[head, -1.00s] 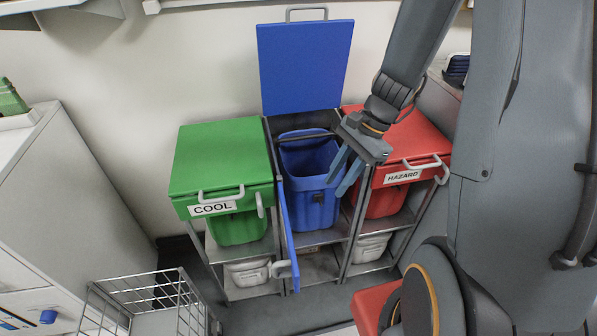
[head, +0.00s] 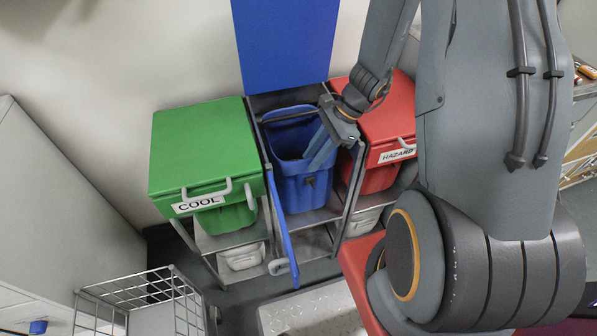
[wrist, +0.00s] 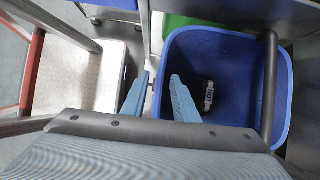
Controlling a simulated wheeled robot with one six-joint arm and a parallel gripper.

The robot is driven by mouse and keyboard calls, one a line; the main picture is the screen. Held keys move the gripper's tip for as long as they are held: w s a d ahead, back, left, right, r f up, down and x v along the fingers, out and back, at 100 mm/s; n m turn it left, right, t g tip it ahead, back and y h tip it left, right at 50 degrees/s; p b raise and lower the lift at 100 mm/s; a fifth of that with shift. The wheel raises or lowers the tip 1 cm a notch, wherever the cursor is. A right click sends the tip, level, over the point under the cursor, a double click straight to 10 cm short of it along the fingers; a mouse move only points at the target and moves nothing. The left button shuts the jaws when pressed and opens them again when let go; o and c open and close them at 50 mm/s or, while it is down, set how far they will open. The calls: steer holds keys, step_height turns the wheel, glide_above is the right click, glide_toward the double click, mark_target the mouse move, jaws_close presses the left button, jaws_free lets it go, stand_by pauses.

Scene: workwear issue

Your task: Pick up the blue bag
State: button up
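The blue bag (head: 303,190) is a stiff, bin-like open container standing in the middle bay of a metal rack. My gripper (head: 317,160) is at the right front part of the bag's rim in the head view. In the wrist view its two fingers (wrist: 160,78) are apart with nothing visibly gripped. The right finger overlaps the bag's opening and the left finger lies outside its left edge. I cannot tell whether they touch the bag.
The blue lid (head: 285,45) is raised, and the narrow blue front door (head: 281,225) stands open. A green-lidded COOL bin (head: 205,150) is on the left, a red-lidded HAZARD bin (head: 385,125) on the right. A wire basket (head: 150,290) stands in front at left.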

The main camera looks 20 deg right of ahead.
steer(key=shift+x, duration=0.9)
steer(key=shift+f, duration=0.3)
steer(key=shift+c, duration=0.3)
jaws_close()
stand_by(1.0)
